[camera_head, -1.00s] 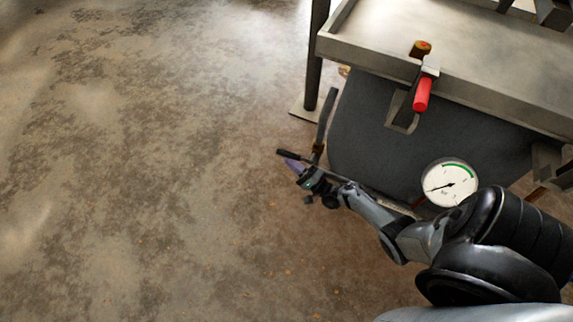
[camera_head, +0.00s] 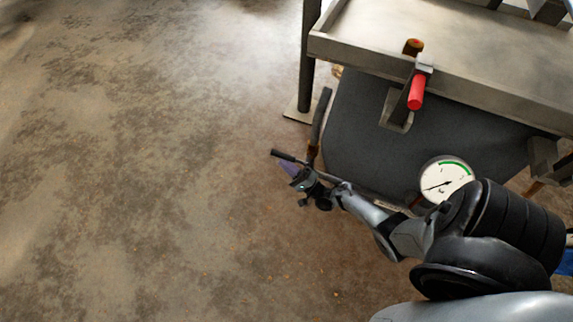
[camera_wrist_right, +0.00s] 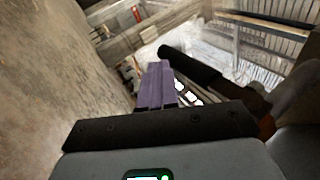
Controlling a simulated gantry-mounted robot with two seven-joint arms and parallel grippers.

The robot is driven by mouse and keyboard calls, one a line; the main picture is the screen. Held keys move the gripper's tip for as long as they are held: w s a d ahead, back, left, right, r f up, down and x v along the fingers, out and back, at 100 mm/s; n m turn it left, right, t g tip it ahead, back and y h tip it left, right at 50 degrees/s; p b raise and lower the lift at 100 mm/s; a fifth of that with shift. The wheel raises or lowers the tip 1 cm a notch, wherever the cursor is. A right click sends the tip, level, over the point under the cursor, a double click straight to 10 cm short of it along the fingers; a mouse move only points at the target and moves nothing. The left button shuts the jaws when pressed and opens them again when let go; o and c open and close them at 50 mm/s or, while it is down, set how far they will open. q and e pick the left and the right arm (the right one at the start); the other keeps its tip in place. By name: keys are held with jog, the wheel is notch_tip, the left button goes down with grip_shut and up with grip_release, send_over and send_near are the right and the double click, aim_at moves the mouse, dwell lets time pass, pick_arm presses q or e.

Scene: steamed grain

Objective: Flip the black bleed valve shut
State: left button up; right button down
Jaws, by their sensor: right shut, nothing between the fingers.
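In the right wrist view the black handle (camera_wrist_right: 190,66) lies just beyond and to the right of the purple fingertips. My right gripper (camera_head: 289,168) is shut and empty, close below the handle. In the right wrist view its purple fingers (camera_wrist_right: 155,82) are together; I cannot tell whether they touch the handle. My left gripper is not in view.
An upright dark lever (camera_head: 321,115) stands by the vessel (camera_head: 370,150). A pressure gauge (camera_head: 446,181) sits near my right forearm. A red-handled valve (camera_head: 416,93) is by the metal tray (camera_head: 345,51), above the vessel. The floor at left is clear.

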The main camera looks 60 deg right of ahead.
jog(key=s+f+b, duration=0.4)
jog(key=s+f, duration=0.3)
jog(key=f, duration=0.3)
jog(key=shift+s+a+f+b, duration=0.15)
jog(key=shift+s+a+b, duration=0.2)
jog(key=shift+a+b, duration=0.1)
